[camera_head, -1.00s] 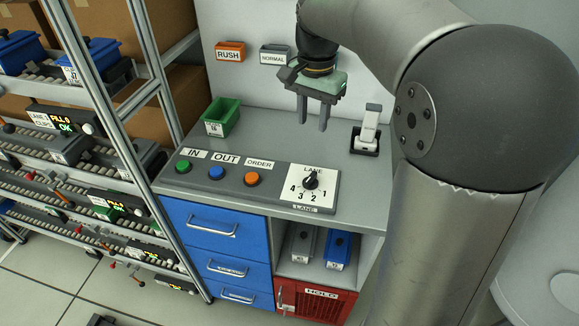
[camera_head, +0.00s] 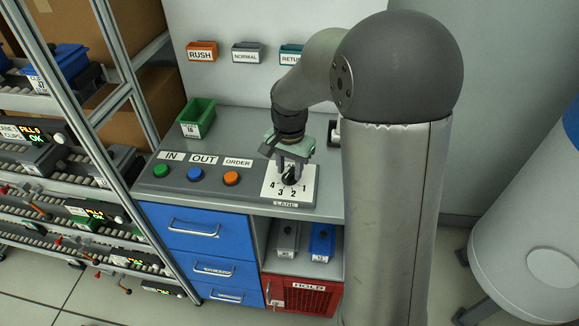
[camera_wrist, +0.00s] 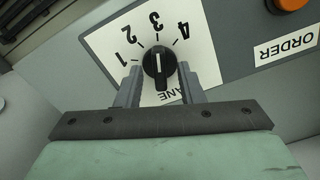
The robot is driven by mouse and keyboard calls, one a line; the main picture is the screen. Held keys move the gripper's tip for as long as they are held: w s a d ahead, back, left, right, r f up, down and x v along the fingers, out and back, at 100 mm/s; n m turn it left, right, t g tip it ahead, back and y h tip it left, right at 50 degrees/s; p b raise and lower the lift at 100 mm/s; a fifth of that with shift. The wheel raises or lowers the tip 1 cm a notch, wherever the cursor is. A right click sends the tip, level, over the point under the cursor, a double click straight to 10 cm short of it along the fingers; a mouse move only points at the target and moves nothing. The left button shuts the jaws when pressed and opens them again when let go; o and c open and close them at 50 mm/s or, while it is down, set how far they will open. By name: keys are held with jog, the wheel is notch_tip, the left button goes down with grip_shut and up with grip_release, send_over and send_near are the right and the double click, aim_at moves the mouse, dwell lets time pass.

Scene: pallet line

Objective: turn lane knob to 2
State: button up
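The lane knob (camera_head: 290,177) is a black round knob on a white dial plate (camera_head: 271,192) marked 4, 3, 2, 1, at the right end of the grey control panel. In the wrist view the knob (camera_wrist: 160,66) shows a white line that runs roughly towards the 3. My gripper (camera_head: 291,172) is over the knob, pointing down. In the wrist view my gripper (camera_wrist: 160,78) has one finger on each side of the knob, spread apart, with no clear contact. In the head view the fingers partly hide the knob.
Green (camera_head: 161,170), blue (camera_head: 195,174) and orange (camera_head: 231,178) buttons sit left of the dial on the panel. A green bin (camera_head: 197,120) stands behind them. A shelf rack (camera_head: 117,170) is close on the left. Small labelled bins hang on the back wall.

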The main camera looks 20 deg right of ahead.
jog(key=shift+f, duration=0.1)
grip_shut()
jog(key=shift+n, duration=0.3)
jog(key=n, duration=0.3)
jog(key=shift+b, duration=0.35)
jog(key=shift+n, duration=2)
grip_release()
